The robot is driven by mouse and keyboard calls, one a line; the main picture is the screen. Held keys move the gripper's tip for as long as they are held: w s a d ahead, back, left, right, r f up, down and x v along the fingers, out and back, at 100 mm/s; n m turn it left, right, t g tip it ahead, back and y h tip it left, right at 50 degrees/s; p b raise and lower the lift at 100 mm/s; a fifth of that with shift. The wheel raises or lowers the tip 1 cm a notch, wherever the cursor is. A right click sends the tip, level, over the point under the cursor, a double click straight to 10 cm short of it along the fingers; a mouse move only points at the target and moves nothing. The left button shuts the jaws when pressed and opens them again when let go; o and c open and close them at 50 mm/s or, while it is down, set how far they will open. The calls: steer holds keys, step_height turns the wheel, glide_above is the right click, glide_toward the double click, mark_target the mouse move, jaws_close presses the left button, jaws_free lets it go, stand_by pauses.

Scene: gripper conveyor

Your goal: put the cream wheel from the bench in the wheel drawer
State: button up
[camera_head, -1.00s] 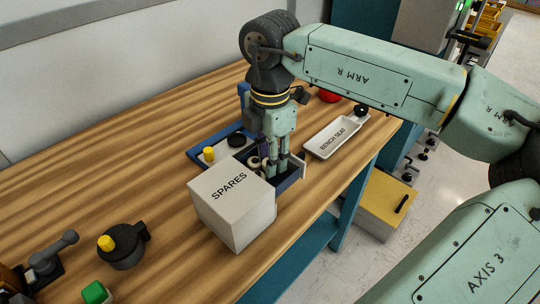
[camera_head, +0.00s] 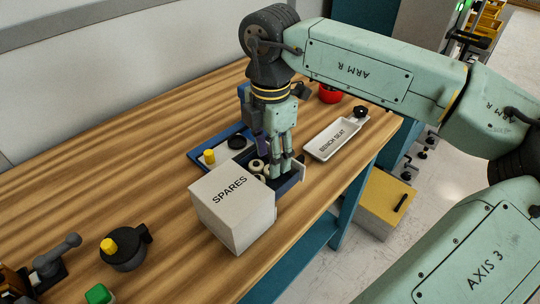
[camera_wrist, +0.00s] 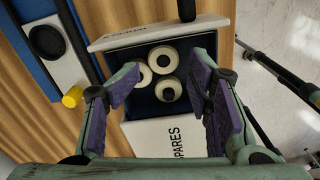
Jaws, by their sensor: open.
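The wheel drawer (camera_head: 290,183) is pulled open beside the SPARES box. Its pale front panel (camera_wrist: 120,40) bears lettering I cannot read clearly in the wrist view. Three cream wheels lie in its dark interior: one at the top (camera_wrist: 163,50), one at the left (camera_wrist: 139,75) and one nearest my gripper (camera_wrist: 168,83). In the head view they are partly hidden by the box and my fingers. My gripper (camera_head: 280,165) points down at the drawer. In the wrist view its purple-padded fingers (camera_wrist: 165,100) are apart, on either side of the wheels, with nothing visibly held.
The white SPARES box (camera_head: 235,205) stands close in front of the drawer. A blue tray (camera_head: 200,165) with a yellow cylinder (camera_head: 209,156) and black disc (camera_head: 236,142) lies behind. The white BENCH SEAT tray (camera_head: 325,150) is to the right.

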step_height(320, 180, up, 11)
steer(key=b, duration=0.2)
steer(key=shift+f, duration=0.1)
